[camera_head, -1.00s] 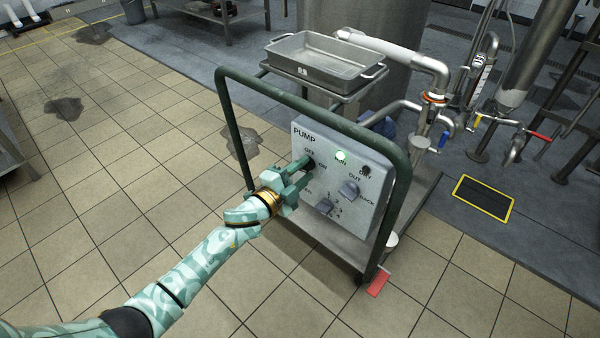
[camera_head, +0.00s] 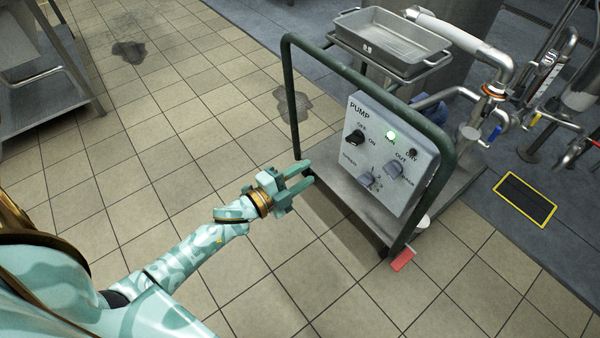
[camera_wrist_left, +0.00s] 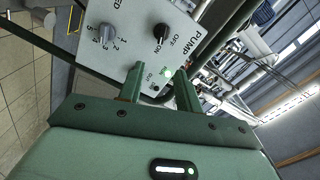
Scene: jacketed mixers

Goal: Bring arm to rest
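My left gripper (camera_head: 306,174) is green, with its two fingers apart and nothing between them. It hangs over the tiled floor, to the left of the pump panel (camera_head: 392,160) and apart from it. In the left wrist view the two open fingers (camera_wrist_left: 155,88) point toward the same panel. The panel is grey, labelled PUMP, with a lit green light (camera_head: 391,136). Its black OFF/ON knob (camera_head: 355,137) points toward ON or nearly so; I cannot tell exactly. Two grey knobs sit lower on the panel. My right gripper is out of view.
A dark green tube frame (camera_head: 291,95) stands around the panel on a wheeled cart. A metal tray (camera_head: 391,45) sits behind it. Steel pipes (camera_head: 500,60) are at the right. A metal table (camera_head: 50,95) is at upper left.

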